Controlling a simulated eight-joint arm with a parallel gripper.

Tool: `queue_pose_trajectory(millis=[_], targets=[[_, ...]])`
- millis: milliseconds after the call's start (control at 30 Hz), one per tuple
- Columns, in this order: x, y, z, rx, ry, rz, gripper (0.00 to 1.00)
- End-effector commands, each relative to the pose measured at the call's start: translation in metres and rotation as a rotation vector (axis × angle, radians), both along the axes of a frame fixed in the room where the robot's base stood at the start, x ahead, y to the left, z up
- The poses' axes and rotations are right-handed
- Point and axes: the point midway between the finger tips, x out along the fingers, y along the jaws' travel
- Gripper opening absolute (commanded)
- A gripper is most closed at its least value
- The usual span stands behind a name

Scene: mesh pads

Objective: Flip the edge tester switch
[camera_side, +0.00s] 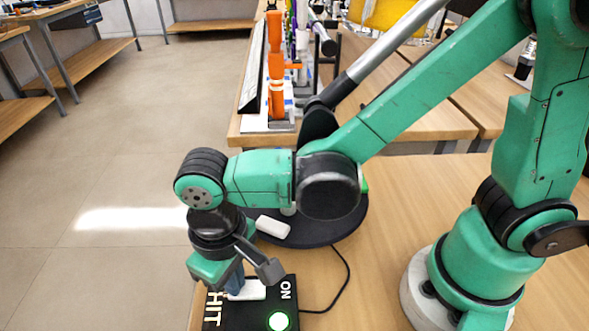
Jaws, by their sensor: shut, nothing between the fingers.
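The edge tester (213,312) is a black box at the bottom of the side view, marked "HIT" and "ON". Its white switch (254,290) is partly hidden by my gripper. A round green light (278,321) on the box is lit. My gripper (236,287) points down at the box, with its dark fingers shut and empty at the left part of the white switch. I cannot tell whether the fingertips touch the switch.
A round black disc (325,236) lies behind the box, partly under my arm, with a white block (272,227) on it. A black cable (343,283) curves across the wooden table (375,270). An orange tool (276,70) stands on another bench behind.

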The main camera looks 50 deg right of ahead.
Motion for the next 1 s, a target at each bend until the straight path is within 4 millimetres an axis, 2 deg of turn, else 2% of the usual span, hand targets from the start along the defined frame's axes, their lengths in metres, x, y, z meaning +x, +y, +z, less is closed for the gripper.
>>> queue_pose_trajectory(millis=[267,1000], targets=[[0.000,0.000,0.003,0.000,0.001,0.000,0.00],[0.000,0.000,0.065,0.000,0.000,0.000,0.00]])
